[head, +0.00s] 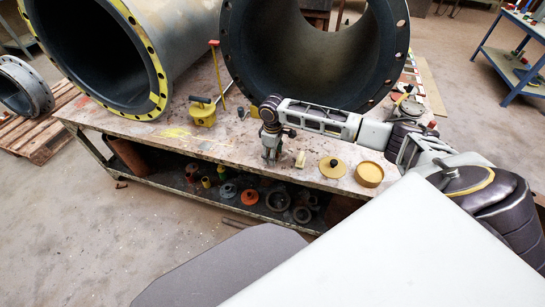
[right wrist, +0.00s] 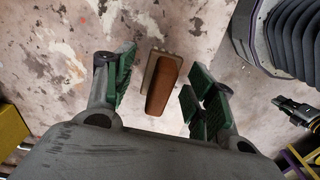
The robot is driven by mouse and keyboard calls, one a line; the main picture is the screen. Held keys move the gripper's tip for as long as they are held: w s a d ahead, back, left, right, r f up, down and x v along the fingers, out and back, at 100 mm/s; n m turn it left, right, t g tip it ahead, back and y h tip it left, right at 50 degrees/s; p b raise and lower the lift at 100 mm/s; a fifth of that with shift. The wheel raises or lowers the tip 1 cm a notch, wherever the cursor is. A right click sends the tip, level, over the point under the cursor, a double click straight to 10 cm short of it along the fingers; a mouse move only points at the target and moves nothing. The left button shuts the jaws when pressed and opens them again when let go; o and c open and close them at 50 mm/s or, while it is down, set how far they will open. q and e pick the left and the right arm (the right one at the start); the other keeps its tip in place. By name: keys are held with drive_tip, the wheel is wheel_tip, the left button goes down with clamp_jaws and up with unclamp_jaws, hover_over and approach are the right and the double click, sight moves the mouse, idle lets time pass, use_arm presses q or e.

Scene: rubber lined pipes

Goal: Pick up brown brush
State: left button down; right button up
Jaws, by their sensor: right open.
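The brown brush (right wrist: 162,82) lies on the stained worktop in the right wrist view, with a paler edge along its left side. It sits between the two green-padded fingers of my right gripper (right wrist: 165,85), which is open and holds nothing. In the head view my right gripper (head: 271,153) points down over the front part of the workbench (head: 225,148). I cannot make out the brush in the head view; the gripper may hide it. My left gripper is not in view.
A small pale block (head: 300,159), a yellow disc (head: 332,167) and a round tan tin (head: 369,174) stand right of the gripper. A yellow can (head: 202,112) is to the left. Large flanged pipes (head: 312,55) fill the back. Several parts lie on the lower shelf.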

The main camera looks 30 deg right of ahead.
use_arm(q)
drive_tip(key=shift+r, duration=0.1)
use_arm(e)
drive_tip(key=shift+f, duration=0.15)
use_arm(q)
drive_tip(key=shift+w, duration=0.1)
use_arm(e)
drive_tip(key=shift+c, duration=0.4)
drive_tip(key=c, duration=1.1)
drive_tip(key=shift+r, duration=0.2)
